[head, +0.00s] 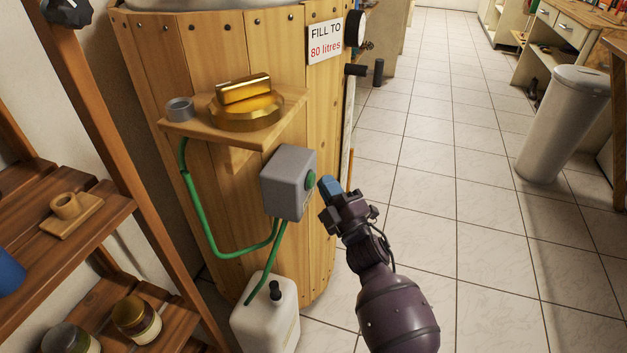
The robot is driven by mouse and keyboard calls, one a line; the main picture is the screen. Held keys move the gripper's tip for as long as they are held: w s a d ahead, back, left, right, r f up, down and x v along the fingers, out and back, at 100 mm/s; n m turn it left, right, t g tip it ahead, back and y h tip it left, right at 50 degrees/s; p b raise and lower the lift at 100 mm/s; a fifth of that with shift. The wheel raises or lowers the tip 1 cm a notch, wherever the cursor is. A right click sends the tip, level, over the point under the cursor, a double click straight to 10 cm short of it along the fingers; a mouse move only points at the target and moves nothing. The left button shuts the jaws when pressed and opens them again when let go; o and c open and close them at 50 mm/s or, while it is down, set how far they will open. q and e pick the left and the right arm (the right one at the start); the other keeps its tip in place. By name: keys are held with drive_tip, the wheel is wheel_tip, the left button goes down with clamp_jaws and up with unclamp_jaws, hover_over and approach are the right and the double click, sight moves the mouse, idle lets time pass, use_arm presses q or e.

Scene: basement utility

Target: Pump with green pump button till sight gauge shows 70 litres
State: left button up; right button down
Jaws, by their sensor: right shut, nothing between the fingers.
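The green pump button (311,180) is on the right face of a grey box (287,184) fixed to a wooden barrel (215,55). My right gripper (329,187) is shut and empty, its blue fingertips just right of the button. I cannot tell whether they touch it. A narrow upright strip on the barrel's right edge may be the sight gauge; it is seen edge-on and no level can be read. A sign (325,41) on the barrel reads "FILL TO 80 litres". My left gripper is not in view.
A small shelf (180,128) on the barrel holds a gold lidded object (245,105) and a grey ring. Green hoses (200,225) run to the box and a white canister (266,320). Wooden shelving (95,225) stands left. Tiled floor at right is open up to a bin (560,125).

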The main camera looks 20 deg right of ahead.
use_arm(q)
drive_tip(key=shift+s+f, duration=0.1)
use_arm(e)
drive_tip(key=shift+w+a, duration=0.25)
drive_tip(key=shift+a, duration=0.1)
idle(0.4)
drive_tip(key=shift+s+d, duration=0.1)
drive_tip(key=shift+d, duration=0.1)
idle(2.0)
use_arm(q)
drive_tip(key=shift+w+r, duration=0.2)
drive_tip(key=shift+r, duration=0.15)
use_arm(e)
drive_tip(key=shift+s+d, duration=0.4)
drive_tip(key=shift+d, duration=0.15)
drive_tip(key=shift+s+d, duration=0.1)
drive_tip(key=shift+d, duration=0.05)
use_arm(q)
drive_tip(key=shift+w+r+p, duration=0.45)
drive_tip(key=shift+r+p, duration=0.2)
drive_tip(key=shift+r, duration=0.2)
use_arm(e)
drive_tip(key=s+d, duration=0.1)
drive_tip(key=d, duration=0.1)
drive_tip(key=s+d, duration=0.1)
drive_tip(key=d, duration=0.1)
drive_tip(key=shift+s, duration=0.3)
